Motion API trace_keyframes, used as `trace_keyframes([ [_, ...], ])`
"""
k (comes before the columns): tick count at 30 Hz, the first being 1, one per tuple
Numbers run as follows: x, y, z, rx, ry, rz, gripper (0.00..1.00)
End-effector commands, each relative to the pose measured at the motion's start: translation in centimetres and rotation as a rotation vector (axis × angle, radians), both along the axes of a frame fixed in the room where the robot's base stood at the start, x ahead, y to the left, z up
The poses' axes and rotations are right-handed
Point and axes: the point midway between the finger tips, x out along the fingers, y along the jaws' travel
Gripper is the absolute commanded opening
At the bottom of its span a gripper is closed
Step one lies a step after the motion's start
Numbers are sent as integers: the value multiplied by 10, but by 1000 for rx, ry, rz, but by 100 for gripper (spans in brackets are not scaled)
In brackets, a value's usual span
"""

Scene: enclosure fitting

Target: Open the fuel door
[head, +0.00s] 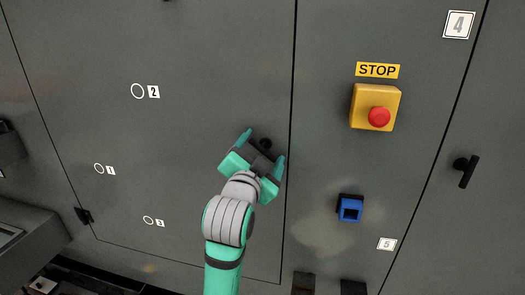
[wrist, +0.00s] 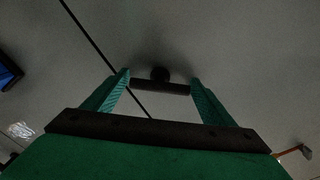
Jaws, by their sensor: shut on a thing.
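A large grey door panel (head: 190,140) carries the marks 1, 2 and 3, with a dark hinge at its lower left. No label in view names it as the fuel door. My gripper (head: 263,152) is at its right side, close to the seam. In the wrist view, my gripper (wrist: 160,92) is shut on a dark T-shaped handle (wrist: 160,87), with one finger at each end of its crossbar. The handle's round stem meets the grey surface behind. In the head view my gripper hides most of the handle. The door looks flush with its frame.
Right of the seam are a yellow box with a red stop button (head: 379,117) and a blue socket (head: 350,209). Another dark T-handle (head: 466,171) is on the far-right panel. Grey equipment (head: 28,245) stands at the lower left.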

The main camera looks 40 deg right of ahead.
Motion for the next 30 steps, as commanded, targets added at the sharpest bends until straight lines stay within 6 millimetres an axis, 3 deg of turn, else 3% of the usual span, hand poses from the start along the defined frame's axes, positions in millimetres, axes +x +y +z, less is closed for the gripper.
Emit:
trace_keyframes([
  [23, 0, 0, 0, 73, -84, 0, 56],
  [24, 0, 0, -1, 73, -84, 0, 85],
  [25, 0, 0, 0, 73, -84, 0, 92],
  [26, 0, 0, 0, 73, -84, 0, 96],
  [30, 0, 0, 0, 73, -84, 0, 96],
])
